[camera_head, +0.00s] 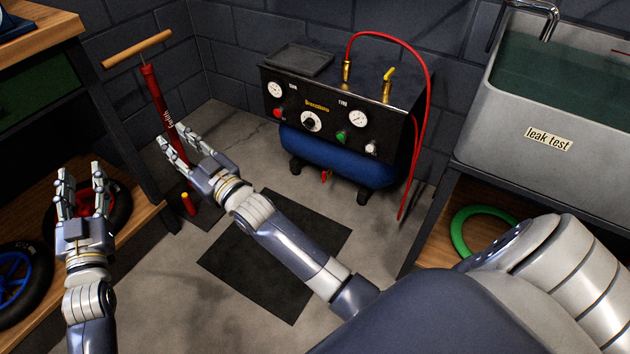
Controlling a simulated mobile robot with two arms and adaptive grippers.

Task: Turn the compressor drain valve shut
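The compressor (345,165) stands on the floor at the back wall, with a blue tank under a black control panel. A small red part, apparently the drain valve (325,176), hangs below the tank near the floor; its handle position is too small to tell. My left gripper (82,182) is open and empty at the left, over the wooden shelf and far from the compressor. My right gripper (177,142) is open, its fingers pointing up and left in front of the red floor pump (154,92). It is left of the compressor and apart from the valve.
A yellow-handled valve (388,80) and a red hose (428,95) are on the compressor. A dark mat (275,260) lies on the floor in front. The leak test sink (548,138) stands right, above a green ring (462,235). Wheels (22,280) lie left.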

